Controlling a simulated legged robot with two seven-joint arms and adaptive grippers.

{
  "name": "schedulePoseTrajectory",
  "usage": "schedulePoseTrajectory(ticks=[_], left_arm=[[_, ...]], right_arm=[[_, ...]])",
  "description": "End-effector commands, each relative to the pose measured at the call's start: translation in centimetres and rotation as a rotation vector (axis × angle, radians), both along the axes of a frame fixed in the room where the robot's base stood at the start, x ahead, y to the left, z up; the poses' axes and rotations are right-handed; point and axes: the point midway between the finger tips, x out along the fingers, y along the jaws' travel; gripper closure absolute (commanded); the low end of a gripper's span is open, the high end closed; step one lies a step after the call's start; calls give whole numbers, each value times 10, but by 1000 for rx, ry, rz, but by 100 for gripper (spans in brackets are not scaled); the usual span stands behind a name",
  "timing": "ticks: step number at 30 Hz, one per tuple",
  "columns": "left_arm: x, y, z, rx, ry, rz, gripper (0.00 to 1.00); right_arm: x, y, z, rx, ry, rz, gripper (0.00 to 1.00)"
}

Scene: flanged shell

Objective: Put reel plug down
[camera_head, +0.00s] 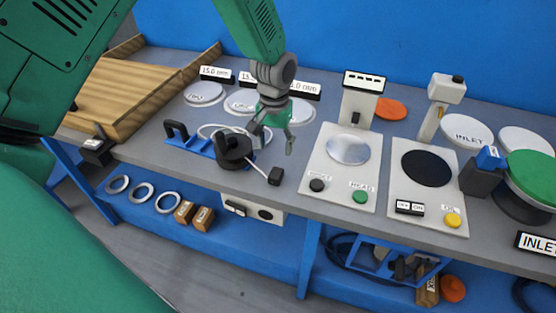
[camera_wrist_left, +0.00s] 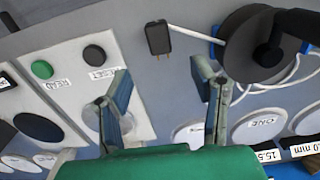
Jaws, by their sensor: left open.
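The reel plug (camera_head: 276,176) is a small black block at the end of a white cord, lying on the grey bench near its front edge. In the left wrist view the plug (camera_wrist_left: 158,38) shows two prongs. The black cable reel (camera_head: 234,150) stands to its left on a blue base; it also shows in the left wrist view (camera_wrist_left: 258,48). My left gripper (camera_head: 273,142) is open and empty, above the bench and behind the plug in the head view. In the left wrist view the plug lies beyond the open fingers (camera_wrist_left: 160,78), apart from them. My right gripper is not in view.
Right of the plug is a white panel (camera_head: 337,189) with two buttons and a round silver plate. A second panel (camera_head: 428,208) stands farther right. Labelled discs (camera_head: 204,93) lie behind the reel. A wooden tray (camera_head: 122,100) is at the left.

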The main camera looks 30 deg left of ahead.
Motion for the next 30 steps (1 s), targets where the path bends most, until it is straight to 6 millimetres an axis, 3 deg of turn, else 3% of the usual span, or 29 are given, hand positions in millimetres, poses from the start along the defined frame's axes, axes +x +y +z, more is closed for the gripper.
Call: schedulePoseTrajectory(ticks=[4, 11, 14, 16, 20, 21, 24, 27, 30], left_arm=[[0, -2, 22, 1, -2, 0, 48], [0, -4, 33, 5, 1, 0, 48], [-6, -6, 23, 4, 5, -7, 48], [-22, -10, 0, 0, 8, -24, 48], [-81, -21, -69, -8, 9, -85, 48], [-106, -25, -90, -10, 8, -108, 48], [-172, -32, -128, -10, -2, -163, 48], [-230, -35, -147, -4, -16, -212, 48], [-272, -36, -151, 5, -28, -250, 48]], right_arm=[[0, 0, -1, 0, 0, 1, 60], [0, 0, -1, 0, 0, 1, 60], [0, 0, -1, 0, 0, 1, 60], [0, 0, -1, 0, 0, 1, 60], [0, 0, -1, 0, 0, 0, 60], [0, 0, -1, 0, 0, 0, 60], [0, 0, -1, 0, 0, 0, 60], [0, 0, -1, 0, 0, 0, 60], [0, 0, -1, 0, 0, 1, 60]])
